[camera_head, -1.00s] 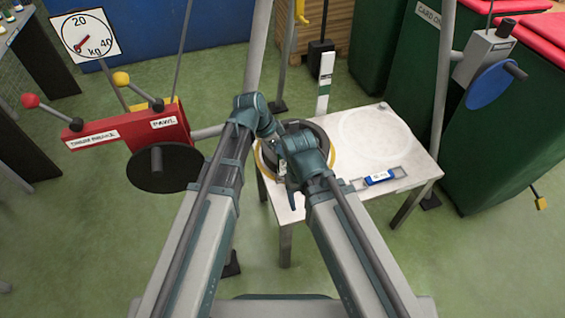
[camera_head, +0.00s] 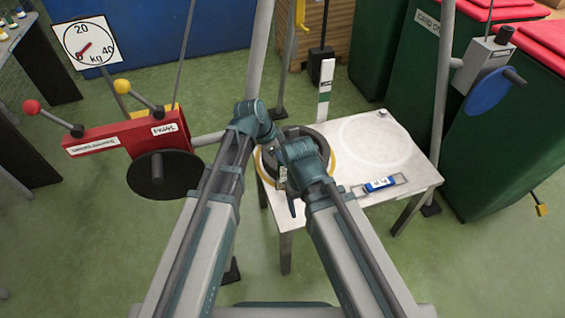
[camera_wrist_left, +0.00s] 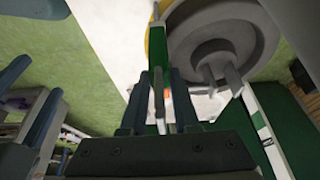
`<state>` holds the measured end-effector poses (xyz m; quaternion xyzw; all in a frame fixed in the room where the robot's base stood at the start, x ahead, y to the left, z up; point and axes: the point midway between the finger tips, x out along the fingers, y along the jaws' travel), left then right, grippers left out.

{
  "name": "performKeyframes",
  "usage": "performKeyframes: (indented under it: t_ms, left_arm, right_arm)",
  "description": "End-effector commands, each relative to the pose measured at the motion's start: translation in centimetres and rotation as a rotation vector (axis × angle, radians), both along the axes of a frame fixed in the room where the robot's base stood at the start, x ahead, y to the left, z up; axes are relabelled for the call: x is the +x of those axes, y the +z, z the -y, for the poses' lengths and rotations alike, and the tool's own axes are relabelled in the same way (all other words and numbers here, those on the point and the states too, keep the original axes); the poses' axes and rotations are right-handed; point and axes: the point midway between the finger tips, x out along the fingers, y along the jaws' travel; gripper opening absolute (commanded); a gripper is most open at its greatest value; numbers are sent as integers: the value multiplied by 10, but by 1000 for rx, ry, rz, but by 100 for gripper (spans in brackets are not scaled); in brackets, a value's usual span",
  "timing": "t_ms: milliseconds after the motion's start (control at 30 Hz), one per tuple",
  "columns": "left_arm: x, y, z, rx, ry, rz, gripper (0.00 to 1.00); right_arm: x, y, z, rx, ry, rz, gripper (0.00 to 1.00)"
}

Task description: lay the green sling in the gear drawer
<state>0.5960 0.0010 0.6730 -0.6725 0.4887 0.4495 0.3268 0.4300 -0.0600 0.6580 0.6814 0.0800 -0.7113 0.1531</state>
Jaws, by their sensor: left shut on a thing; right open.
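In the left wrist view a narrow green strip (camera_wrist_left: 158,58), which looks like the green sling, runs up from between the fingers of my left gripper (camera_wrist_left: 158,100). The gripper is shut on it. In the head view the left gripper is hidden around the wrists, and I cannot make out the sling there. My right gripper (camera_head: 291,190) is low beside the near left edge of the white table (camera_head: 350,170), partly hidden by its own wrist. Its jaws are open, though the gap is hard to see. I cannot identify the gear drawer in either view.
A dark round wheel with a yellow rim (camera_head: 332,165) sits on the table under my wrists. A blue-and-white level (camera_head: 380,184) lies near the table's front edge. A red lever box (camera_head: 125,136) stands left; green bins (camera_head: 415,90) stand right. A white-and-green post (camera_head: 325,88) rises behind.

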Motion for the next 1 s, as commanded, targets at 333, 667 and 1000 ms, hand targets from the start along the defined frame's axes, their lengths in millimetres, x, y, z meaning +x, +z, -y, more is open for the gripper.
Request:
performKeyframes:
  t_ms: [333,667,1000]
  left_arm:
    - [0,29,0,-1,0,0,0]
    - [0,81,0,-1,0,0,0]
    - [0,101,0,-1,0,0,0]
  right_arm:
    - [0,28,0,0,0,0,70]
    - [0,81,0,0,0,0,70]
    - [0,101,0,0,0,0,70]
